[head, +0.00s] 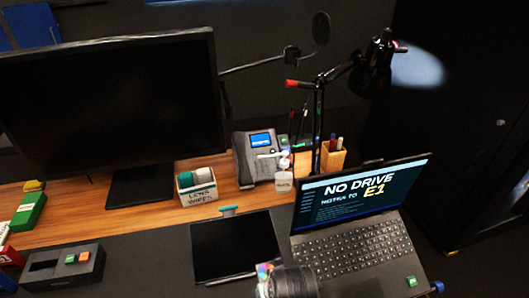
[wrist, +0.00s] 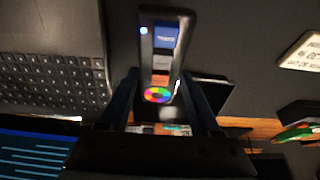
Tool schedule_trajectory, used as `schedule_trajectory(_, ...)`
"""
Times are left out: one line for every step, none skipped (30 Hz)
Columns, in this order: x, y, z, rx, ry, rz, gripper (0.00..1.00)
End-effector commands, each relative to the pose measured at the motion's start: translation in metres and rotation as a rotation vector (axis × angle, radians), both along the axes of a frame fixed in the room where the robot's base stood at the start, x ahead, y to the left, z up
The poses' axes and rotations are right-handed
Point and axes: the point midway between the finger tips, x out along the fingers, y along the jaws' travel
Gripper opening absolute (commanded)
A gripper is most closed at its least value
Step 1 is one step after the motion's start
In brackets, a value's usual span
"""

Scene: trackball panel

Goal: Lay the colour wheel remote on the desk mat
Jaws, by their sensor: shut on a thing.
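The colour wheel remote (wrist: 160,60) is a slim dark handset with a blue label at one end and a bright rainbow wheel at the other. In the wrist view my gripper (wrist: 160,78) is shut on it, one finger along each long side. The dark grey desk mat (head: 150,268) covers the front of the wooden desk in the head view and shows behind the remote in the wrist view (wrist: 222,35). I cannot tell how far the remote is above the mat. My gripper cannot be made out clearly in the head view.
An open laptop (head: 350,245) stands at the right and a dark tablet (head: 235,247) lies at the centre. A black box (head: 62,270) sits at the left. Bare mat lies between box and tablet.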

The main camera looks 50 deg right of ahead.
Motion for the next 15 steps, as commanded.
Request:
schedule_trajectory(-0.001, 0.0, -0.011, 0.002, 0.003, 0.0, 0.03)
schedule_trajectory(0.0, 0.0, -0.016, 0.001, 0.002, 0.0, 0.03)
schedule_trajectory(-0.001, 0.0, -0.022, 0.001, 0.002, 0.0, 0.03)
schedule_trajectory(0.0, 0.0, -0.025, 0.0, 0.0, 0.0, 0.03)
schedule_trajectory(0.0, 0.0, -0.028, 0.001, 0.001, 0.0, 0.03)
schedule_trajectory(0.0, 0.0, -0.03, 0.0, 0.0, 0.0, 0.03)
schedule_trajectory(0.0, 0.0, -0.033, -0.001, -0.001, 0.0, 0.03)
schedule_trajectory(0.0, 0.0, -0.036, -0.001, -0.001, 0.0, 0.03)
schedule_trajectory(0.0, 0.0, -0.041, 0.001, 0.001, 0.0, 0.03)
schedule_trajectory(0.0, 0.0, -0.046, 0.001, 0.001, 0.0, 0.03)
schedule_trajectory(0.0, 0.0, -0.051, 0.001, 0.0, 0.0, 0.03)
schedule_trajectory(0.0, 0.0, -0.057, 0.001, 0.0, 0.0, 0.03)
schedule_trajectory(0.0, 0.0, -0.06, 0.001, 0.001, 0.001, 0.03)
schedule_trajectory(0.0, 0.0, -0.064, 0.0, 0.0, 0.001, 0.03)
schedule_trajectory(0.0, 0.0, -0.067, -0.001, -0.001, 0.001, 0.03)
